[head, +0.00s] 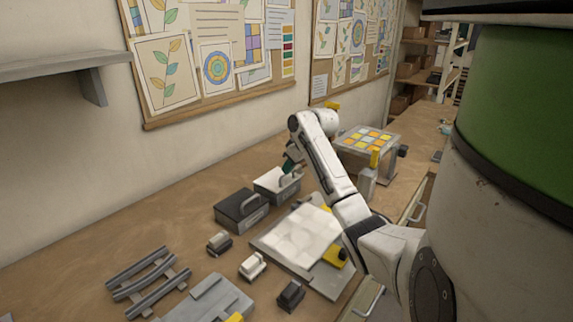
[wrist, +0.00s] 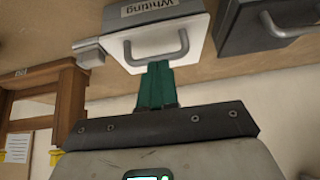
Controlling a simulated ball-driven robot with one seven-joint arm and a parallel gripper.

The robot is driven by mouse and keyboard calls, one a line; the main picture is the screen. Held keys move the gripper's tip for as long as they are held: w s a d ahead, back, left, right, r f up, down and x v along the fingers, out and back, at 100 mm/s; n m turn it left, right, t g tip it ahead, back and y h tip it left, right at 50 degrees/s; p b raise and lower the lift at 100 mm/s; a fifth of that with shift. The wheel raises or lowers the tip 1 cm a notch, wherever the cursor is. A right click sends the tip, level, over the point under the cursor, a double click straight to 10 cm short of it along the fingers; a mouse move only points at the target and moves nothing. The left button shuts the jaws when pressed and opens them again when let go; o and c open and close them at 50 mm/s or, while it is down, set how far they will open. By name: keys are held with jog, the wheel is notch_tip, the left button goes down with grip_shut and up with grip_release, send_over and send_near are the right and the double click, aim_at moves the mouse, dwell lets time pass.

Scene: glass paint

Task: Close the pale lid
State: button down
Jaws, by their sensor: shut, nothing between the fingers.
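The pale box with its pale lid (head: 272,181) stands on the workbench behind the dark box. In the wrist view the pale lid (wrist: 135,45) carries a grey loop handle (wrist: 183,44), beside a face labelled "Whiting" (wrist: 150,8). The lid lies over the box, but I cannot tell whether it sits fully flush. My gripper (head: 289,166) is just above the pale box, near its handle. In the wrist view its green fingers (wrist: 157,70) are together and empty, with their tips at or very near the handle. Contact is unclear.
A dark box (head: 238,212) with a handle stands close beside the pale one. A pale sheet on a board (head: 297,238) lies in front, with small blocks (head: 253,266) nearby. A raised stand with coloured tiles (head: 366,140) is to the right. The wall runs behind the bench.

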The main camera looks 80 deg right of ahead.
jog(key=shift+s+a+f, duration=0.1)
jog(key=shift+s+f, duration=0.05)
jog(key=shift+f, duration=0.1)
jog(key=shift+t, duration=0.3)
